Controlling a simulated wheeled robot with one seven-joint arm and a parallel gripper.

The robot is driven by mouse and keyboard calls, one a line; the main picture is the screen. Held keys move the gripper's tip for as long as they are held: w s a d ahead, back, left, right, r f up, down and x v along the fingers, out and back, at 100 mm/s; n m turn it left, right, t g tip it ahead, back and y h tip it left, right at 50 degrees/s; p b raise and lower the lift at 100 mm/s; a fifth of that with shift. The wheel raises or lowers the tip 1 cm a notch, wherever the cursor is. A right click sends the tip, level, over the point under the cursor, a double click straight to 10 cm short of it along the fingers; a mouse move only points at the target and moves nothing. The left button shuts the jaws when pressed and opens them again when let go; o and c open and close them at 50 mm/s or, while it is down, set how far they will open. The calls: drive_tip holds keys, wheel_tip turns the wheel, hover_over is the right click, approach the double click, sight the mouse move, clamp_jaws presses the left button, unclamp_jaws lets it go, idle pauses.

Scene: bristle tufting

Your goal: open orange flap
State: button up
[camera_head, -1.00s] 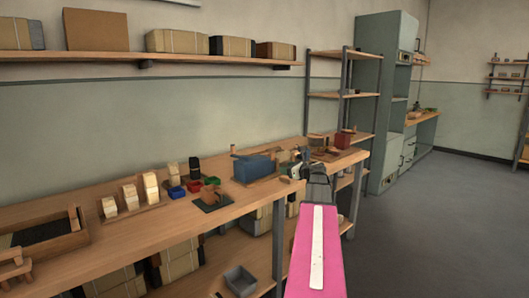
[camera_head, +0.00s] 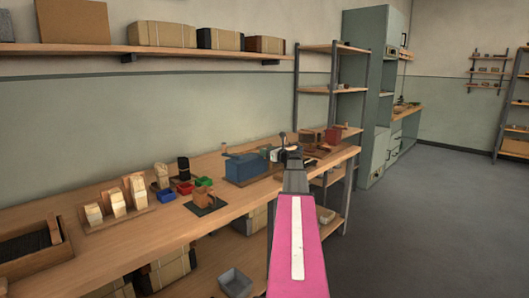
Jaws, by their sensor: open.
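I cannot make out a clear orange flap. A small orange-brown block-like thing (camera_head: 205,196) stands on a dark mat on the workbench. Another orange-brown box (camera_head: 311,137) stands farther back, near the bench's far end. My pink arm with a white strip reaches forward along the bench's right side. My arm hides part of the bench edge.
The wooden bench (camera_head: 120,243) holds pale blocks (camera_head: 116,203) on a board, red, blue and green bins (camera_head: 185,187), and a wooden tray (camera_head: 62,253) at left. A red box (camera_head: 333,135) stands at the far end. Floor (camera_head: 420,220) at right is clear.

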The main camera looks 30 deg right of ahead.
drive_tip(key=shift+x, duration=1.05)
clamp_jaws()
drive_tip(key=shift+r, duration=0.1)
